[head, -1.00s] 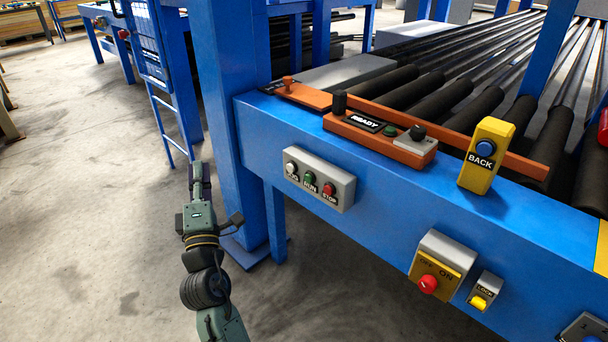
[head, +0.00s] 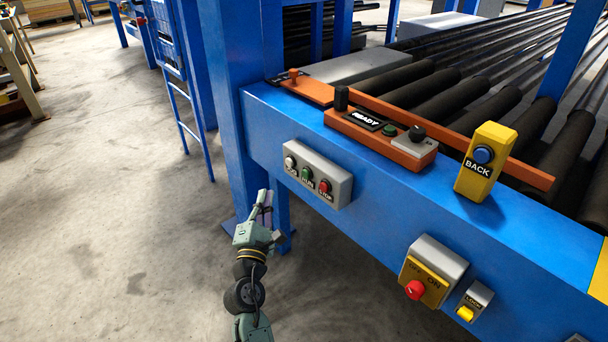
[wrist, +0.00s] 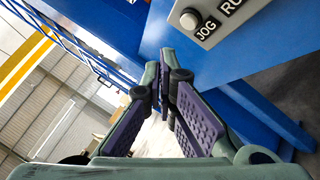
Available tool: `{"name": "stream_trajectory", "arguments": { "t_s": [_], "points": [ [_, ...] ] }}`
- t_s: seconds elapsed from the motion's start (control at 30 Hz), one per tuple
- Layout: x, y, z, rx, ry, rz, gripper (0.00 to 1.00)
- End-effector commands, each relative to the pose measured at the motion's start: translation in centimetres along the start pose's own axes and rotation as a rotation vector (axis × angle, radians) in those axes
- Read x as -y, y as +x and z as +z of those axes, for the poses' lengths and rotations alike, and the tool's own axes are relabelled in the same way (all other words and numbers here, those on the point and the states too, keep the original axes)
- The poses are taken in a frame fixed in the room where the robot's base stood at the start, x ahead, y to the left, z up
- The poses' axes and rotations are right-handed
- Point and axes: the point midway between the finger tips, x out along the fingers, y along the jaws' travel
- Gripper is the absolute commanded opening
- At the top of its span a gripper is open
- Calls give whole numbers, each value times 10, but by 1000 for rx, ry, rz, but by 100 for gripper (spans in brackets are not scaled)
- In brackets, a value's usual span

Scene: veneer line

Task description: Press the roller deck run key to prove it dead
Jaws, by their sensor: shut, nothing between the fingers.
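A grey key box (head: 343,190) is fixed to the side of the blue frame. It carries a white JOG key (head: 290,162), a green RUN key (head: 307,173) and a red STOP key (head: 325,186). My gripper (head: 265,194) is shut and empty, left of and below the box, apart from it. In the wrist view my fingertips (wrist: 167,62) are together, below and left of the box. The JOG key (wrist: 189,19) and part of the RUN label show there; the green key is out of that frame.
An orange READY unit (head: 375,145) and a yellow BACK post (head: 484,162) stand on the blue frame. A yellow OFF/ON switch (head: 428,283) with a red knob and a LOCK box (head: 474,301) sit lower right. A blue leg (head: 228,100) rises beside my gripper.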

Motion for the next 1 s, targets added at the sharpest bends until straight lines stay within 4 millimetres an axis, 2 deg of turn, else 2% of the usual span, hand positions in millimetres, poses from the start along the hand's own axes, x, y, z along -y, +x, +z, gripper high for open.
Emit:
{"name": "stream_trajectory", "arguments": {
  "t_s": [0.23,0.7,1.0],
  "points": [
    [3,6,5,1,0,-1,0],
    [34,50,37,1,1,0,0],
    [44,61,44,0,2,1,0]
  ]
}}
